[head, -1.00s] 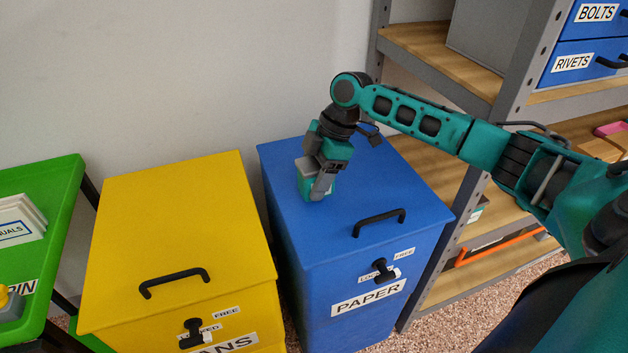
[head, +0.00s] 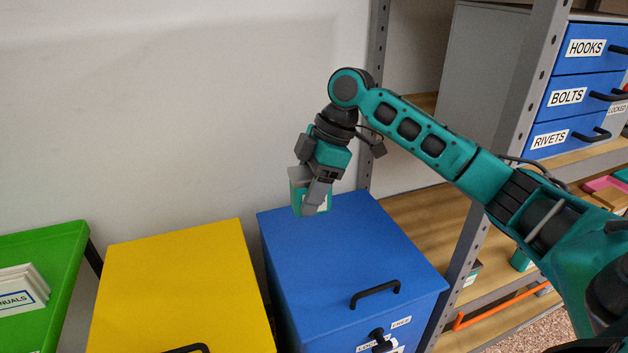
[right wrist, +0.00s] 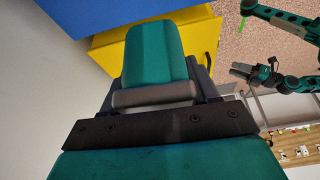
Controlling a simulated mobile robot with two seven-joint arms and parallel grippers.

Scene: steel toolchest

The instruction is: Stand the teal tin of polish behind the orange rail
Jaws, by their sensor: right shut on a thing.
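My right gripper (head: 316,196) is shut on the teal tin of polish (head: 298,202), which has a pale label. In the head view it holds the tin over the back edge of the blue cabinet's lid, seemingly clear of it. The right wrist view shows a teal body (right wrist: 153,50) beyond the jaws, likely the tin. The orange rail (head: 500,305) runs along the front of a low wooden shelf at the right. My left gripper (right wrist: 240,71) appears small in the wrist view; its jaws are too small to read.
The blue cabinet (head: 345,255) and yellow cabinet (head: 180,280) stand side by side, with a green table (head: 65,240) to the left. A grey rack post (head: 460,275) stands between the blue cabinet and the rail. A small teal item (head: 521,261) is behind the rail.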

